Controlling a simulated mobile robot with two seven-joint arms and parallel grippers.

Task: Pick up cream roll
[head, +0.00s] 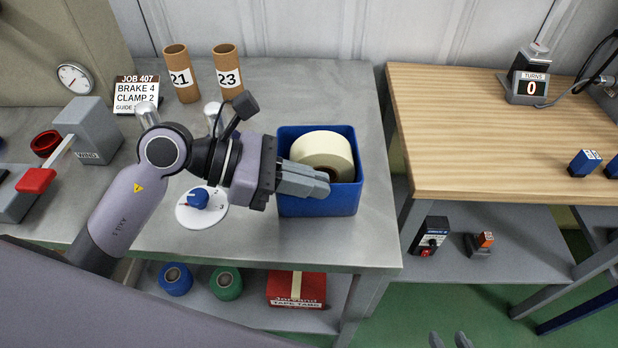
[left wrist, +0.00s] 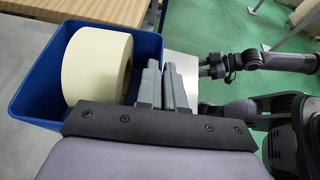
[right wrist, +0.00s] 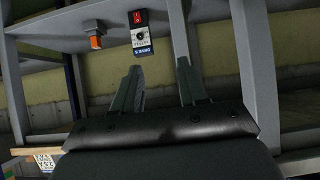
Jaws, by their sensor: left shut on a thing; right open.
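The cream roll (head: 322,148) lies on its side inside the blue bin (head: 318,205) on the grey bench; it also shows large in the left wrist view (left wrist: 97,65). My left gripper (head: 322,184) is at the bin's near side, beside the roll. Its fingers (left wrist: 162,88) are close together at the bin's near wall, and the roll is not between them. They look shut on that wall, though the contact is partly hidden. My right gripper (right wrist: 160,88) is open and empty, low in front of the shelf; only its tips (head: 450,341) show at the head view's bottom edge.
Two cardboard tubes (head: 181,74) and a job sign (head: 136,94) stand at the back. A winder (head: 88,130) with a red handle is at the left, and a dial knob (head: 200,205) below my left wrist. A wooden table (head: 480,130) adjoins at right, mostly clear.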

